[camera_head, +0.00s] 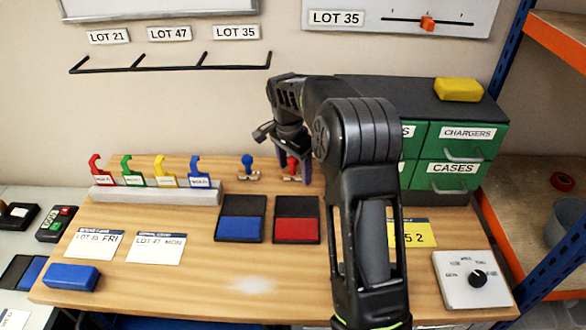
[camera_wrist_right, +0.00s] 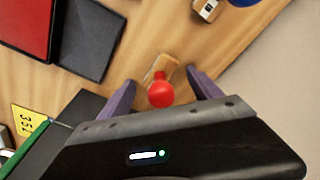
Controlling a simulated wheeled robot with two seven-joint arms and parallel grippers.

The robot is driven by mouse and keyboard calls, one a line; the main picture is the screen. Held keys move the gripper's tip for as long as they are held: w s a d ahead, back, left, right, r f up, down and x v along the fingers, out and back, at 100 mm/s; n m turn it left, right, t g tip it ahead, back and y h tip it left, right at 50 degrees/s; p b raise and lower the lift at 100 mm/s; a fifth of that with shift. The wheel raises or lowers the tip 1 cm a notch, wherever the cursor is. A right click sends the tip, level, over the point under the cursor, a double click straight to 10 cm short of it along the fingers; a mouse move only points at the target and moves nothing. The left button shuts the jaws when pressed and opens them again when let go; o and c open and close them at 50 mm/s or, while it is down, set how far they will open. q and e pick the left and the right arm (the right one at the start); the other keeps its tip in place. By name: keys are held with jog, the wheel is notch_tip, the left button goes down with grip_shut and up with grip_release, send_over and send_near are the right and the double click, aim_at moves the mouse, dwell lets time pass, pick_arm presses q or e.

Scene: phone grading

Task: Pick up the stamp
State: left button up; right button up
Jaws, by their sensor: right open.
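Two stamps stand at the back of the wooden table. One has a blue knob (camera_head: 247,161), and the other has a red knob (camera_head: 292,163). In the right wrist view the red-knobbed stamp (camera_wrist_right: 161,94) is between the two purple fingers of my right gripper (camera_wrist_right: 160,95), which is open. The fingers stand on either side of it, apart from each other. In the head view my right gripper (camera_head: 293,168) reaches down at the red stamp, partly hidden by my arm. The blue stamp (camera_wrist_right: 243,2) is at the top edge of the wrist view. My left gripper is not seen.
A blue ink pad (camera_head: 240,229) and a red ink pad (camera_head: 296,229) lie in front of the stamps. Left is a grey rack (camera_head: 150,195) with coloured hooks. Green drawers (camera_head: 447,150) stand at the back right. Two lot cards and a blue block (camera_head: 71,277) lie left.

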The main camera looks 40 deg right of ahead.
jog(key=shift+c, duration=0.4)
grip_shut()
dwell(0.8)
